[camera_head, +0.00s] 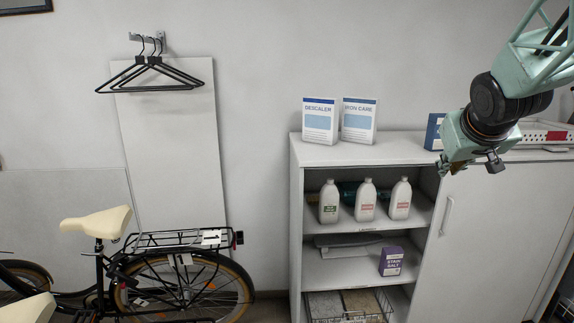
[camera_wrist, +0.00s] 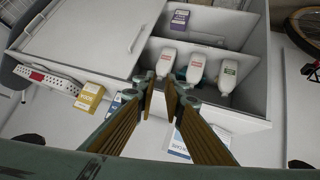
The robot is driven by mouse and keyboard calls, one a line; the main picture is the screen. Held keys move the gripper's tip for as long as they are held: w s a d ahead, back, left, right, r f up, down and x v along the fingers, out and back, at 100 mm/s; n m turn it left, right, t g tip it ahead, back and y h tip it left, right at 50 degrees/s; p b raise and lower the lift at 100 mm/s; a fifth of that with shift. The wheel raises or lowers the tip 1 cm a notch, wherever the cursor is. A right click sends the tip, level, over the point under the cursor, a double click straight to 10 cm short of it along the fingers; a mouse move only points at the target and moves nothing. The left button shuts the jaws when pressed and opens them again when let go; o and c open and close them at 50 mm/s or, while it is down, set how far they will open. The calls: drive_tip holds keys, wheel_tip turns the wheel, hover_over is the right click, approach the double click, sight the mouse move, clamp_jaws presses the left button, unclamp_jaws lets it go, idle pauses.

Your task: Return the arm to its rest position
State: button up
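My gripper (camera_head: 470,165) hangs in the air at the upper right of the head view, in front of the cabinet's right part. In the wrist view my gripper (camera_wrist: 162,92) shows two wood-coloured fingers with a clear gap between their tips. Nothing is held between them. My teal arm comes down from the top right corner of the head view. The white cabinet (camera_head: 297,220) stands below and behind the gripper, and it fills much of the wrist view, turned over.
Descaler (camera_head: 319,121) and iron care (camera_head: 358,121) boxes stand on the cabinet top, with a white basket (camera_head: 540,134) at right. Three white bottles (camera_head: 365,200) and a purple stain salt box (camera_head: 391,261) sit on shelves. Hangers (camera_head: 150,75) and a bicycle (camera_head: 170,280) are at left.

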drive_tip(key=s+a+f+g+y, duration=0.1)
drive_tip(key=s+a, duration=0.6)
drive_tip(key=s, duration=0.7)
drive_tip(key=s+a+f+g+y, duration=0.1)
drive_tip(key=s+a, duration=0.6)
drive_tip(key=s, duration=0.8)
drive_tip(key=s+a+f+g+y, duration=0.1)
drive_tip(key=s+a+f+g, duration=0.2)
drive_tip(key=s+a, duration=0.4)
drive_tip(key=s, duration=0.8)
drive_tip(key=shift+a+f, duration=0.25)
drive_tip(key=shift+a, duration=0.1)
